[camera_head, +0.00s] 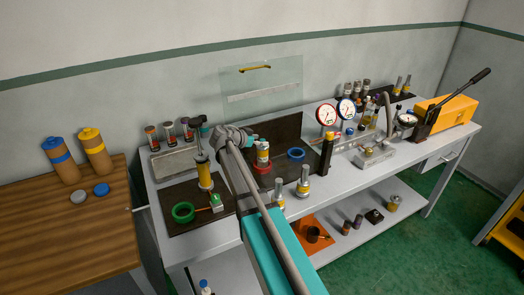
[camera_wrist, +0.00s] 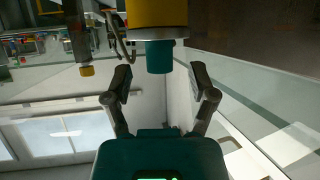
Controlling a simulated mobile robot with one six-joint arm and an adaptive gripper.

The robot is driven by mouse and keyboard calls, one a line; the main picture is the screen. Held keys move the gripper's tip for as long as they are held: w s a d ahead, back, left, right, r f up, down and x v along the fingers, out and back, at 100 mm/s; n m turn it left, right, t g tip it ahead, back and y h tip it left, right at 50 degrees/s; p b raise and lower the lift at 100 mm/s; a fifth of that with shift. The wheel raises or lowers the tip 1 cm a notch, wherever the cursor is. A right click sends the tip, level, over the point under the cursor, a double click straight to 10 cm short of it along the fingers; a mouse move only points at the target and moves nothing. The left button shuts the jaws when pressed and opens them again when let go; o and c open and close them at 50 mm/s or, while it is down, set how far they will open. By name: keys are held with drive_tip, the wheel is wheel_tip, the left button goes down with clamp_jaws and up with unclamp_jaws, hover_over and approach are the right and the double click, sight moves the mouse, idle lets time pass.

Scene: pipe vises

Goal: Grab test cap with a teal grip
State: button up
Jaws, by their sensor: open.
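The teal grip (camera_wrist: 159,57) shows in the wrist view under a metal rim and a yellow body (camera_wrist: 157,14); this view looks upside down. My gripper (camera_wrist: 161,78) is open, with one dark finger on each side of the teal grip's end. I see no finger touching it. In the head view my gripper (camera_head: 251,141) is beside a yellow and white upright piece (camera_head: 263,156) on the bench, with a red ring at its foot. The grip on top is small and hard to make out there.
A blue ring (camera_head: 296,154) lies to the right and a green ring (camera_head: 183,212) to the left. A vertical yellow piece (camera_head: 204,175), metal-topped fittings (camera_head: 303,182) and a black post (camera_head: 327,152) stand near. Gauges (camera_head: 326,114) stand further right.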

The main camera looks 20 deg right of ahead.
drive_tip(key=shift+w+d+f, duration=0.1)
drive_tip(key=shift+d+f, duration=0.15)
drive_tip(key=shift+d, duration=0.15)
clamp_jaws()
idle(0.4)
